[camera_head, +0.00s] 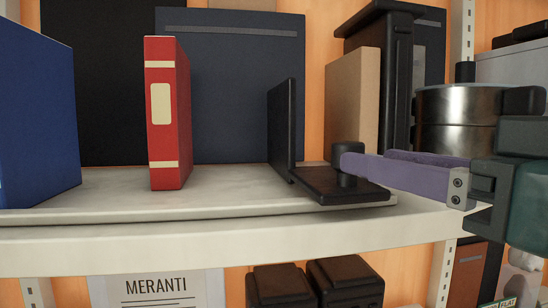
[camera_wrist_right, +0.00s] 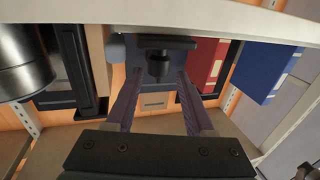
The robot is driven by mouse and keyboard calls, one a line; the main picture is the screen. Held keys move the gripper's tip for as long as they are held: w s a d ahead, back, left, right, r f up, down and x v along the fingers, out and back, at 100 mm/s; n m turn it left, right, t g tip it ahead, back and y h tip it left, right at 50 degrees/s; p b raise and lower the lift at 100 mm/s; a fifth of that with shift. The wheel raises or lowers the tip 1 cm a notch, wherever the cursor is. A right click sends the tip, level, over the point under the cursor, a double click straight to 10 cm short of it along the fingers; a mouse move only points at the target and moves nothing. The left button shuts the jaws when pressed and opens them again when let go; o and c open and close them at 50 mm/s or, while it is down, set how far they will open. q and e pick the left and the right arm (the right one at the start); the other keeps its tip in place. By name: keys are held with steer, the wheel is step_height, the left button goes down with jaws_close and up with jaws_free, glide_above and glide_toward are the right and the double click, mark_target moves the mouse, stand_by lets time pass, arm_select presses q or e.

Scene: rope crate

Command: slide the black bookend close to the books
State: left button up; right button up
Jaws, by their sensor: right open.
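The black bookend (camera_head: 287,130) stands on the pale shelf, with an upright plate on its left and a flat base carrying a round knob (camera_head: 347,165). The knob also shows in the right wrist view (camera_wrist_right: 160,65). A red book (camera_head: 168,120) stands upright to the left, with a clear gap between it and the bookend's plate. A blue book (camera_head: 38,110) stands farther left. My right gripper (camera_head: 350,164) comes in from the right with its purple fingers open. Its fingertips are at the knob, which sits between them with space on both sides. My left gripper is not in view.
The pale shelf (camera_head: 110,190) has bare room between the books and the bookend. Dark panels (camera_head: 240,80) and a tan box (camera_head: 352,105) stand behind. A sign reading MERANTI (camera_head: 155,287) and black items (camera_head: 345,280) are below the shelf.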

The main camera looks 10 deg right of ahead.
mark_target(328, 179)
steer(key=x, duration=0.9)
jaws_close()
stand_by(1.3)
